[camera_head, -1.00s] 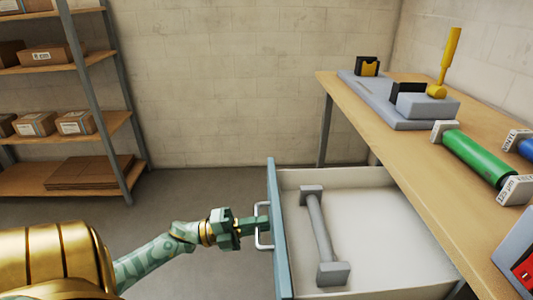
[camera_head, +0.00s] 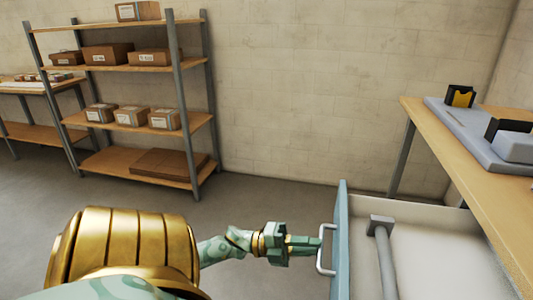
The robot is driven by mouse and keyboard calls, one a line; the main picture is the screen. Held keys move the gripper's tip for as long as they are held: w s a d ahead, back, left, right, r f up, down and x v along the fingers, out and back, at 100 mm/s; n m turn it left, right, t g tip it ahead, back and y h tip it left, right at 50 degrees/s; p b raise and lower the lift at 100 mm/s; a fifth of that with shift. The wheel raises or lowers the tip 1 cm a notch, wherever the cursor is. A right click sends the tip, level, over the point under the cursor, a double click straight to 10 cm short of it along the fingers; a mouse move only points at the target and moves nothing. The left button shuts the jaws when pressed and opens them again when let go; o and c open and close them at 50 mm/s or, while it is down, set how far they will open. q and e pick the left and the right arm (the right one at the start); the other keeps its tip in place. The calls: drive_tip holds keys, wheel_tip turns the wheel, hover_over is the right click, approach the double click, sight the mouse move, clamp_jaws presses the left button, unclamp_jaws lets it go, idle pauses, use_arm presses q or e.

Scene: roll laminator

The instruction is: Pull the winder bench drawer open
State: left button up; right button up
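The winder bench drawer (camera_head: 342,228) stands pulled out from under the wooden bench (camera_head: 440,135) at the right, its inside showing. Its front is blue-green, with a pale loop handle (camera_head: 320,262). A grey bar with a block end (camera_head: 384,250) lies inside. My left gripper (camera_head: 314,243) is in front of the drawer, with its fingertips at the handle's near edge. Whether the fingers touch the handle or have a gap between them cannot be made out. My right gripper is not in view.
A grey device (camera_head: 475,140) with a yellow-and-black part sits on the bench. A metal shelf rack (camera_head: 190,110) with cardboard boxes stands against the back wall, with another shelf table (camera_head: 40,87) at far left. The floor between the rack and the drawer is clear.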

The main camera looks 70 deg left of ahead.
use_arm(q)
drive_tip(key=v, duration=1.3)
drive_tip(key=shift+s+a, duration=0.2)
drive_tip(key=shift+s, duration=0.05)
drive_tip(key=shift+f, duration=0.1)
